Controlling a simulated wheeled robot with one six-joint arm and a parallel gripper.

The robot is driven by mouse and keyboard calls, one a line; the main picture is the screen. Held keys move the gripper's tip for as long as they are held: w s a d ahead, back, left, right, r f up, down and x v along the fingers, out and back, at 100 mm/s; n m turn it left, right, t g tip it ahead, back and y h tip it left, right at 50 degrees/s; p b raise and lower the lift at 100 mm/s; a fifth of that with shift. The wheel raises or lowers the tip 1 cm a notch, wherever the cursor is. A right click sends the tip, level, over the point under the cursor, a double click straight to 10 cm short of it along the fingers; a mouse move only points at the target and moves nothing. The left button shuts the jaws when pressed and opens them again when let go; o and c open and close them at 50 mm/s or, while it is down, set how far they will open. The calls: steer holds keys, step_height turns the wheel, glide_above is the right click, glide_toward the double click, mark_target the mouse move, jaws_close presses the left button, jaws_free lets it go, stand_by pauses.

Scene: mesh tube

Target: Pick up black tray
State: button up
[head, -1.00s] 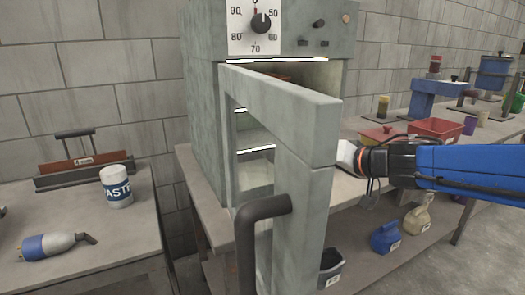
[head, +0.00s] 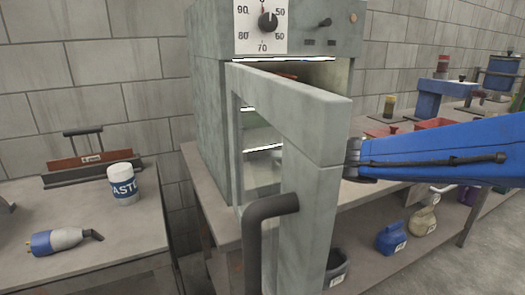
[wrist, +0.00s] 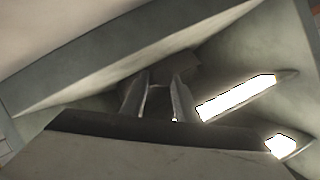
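I cannot make out a black tray for certain in either view. My gripper (wrist: 158,103) shows in the wrist view with its two fingers apart and nothing visible between them. A dark band (wrist: 150,129) crosses in front of the fingers; I cannot tell whether it belongs to the door or a tray. In the head view my blue arm reaches from the right to behind the oven door (head: 310,190), which hides my gripper. The door stands partly open on the grey oven (head: 207,120). Something orange-red inside is barely visible at the top of the opening.
A dark bin (head: 338,268) sits below, partly behind the door handle side. A blue jug (head: 391,239) and a beige jug (head: 421,221) stand on the lower shelf. A red bin (head: 433,123) is on the bench behind my arm. A paste can (head: 122,185) stands on the left table.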

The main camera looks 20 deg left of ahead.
steer(key=shift+x, duration=0.8)
jaws_close()
steer(key=shift+r, duration=0.2)
steer(key=shift+r, duration=0.65)
steer(key=s+d, duration=0.7)
steer(key=d, duration=0.6)
steer(key=s+d, duration=0.7)
steer(key=d, duration=0.6)
steer(key=s+d, duration=0.7)
steer(key=d, duration=0.6)
steer(key=shift+d, duration=0.35)
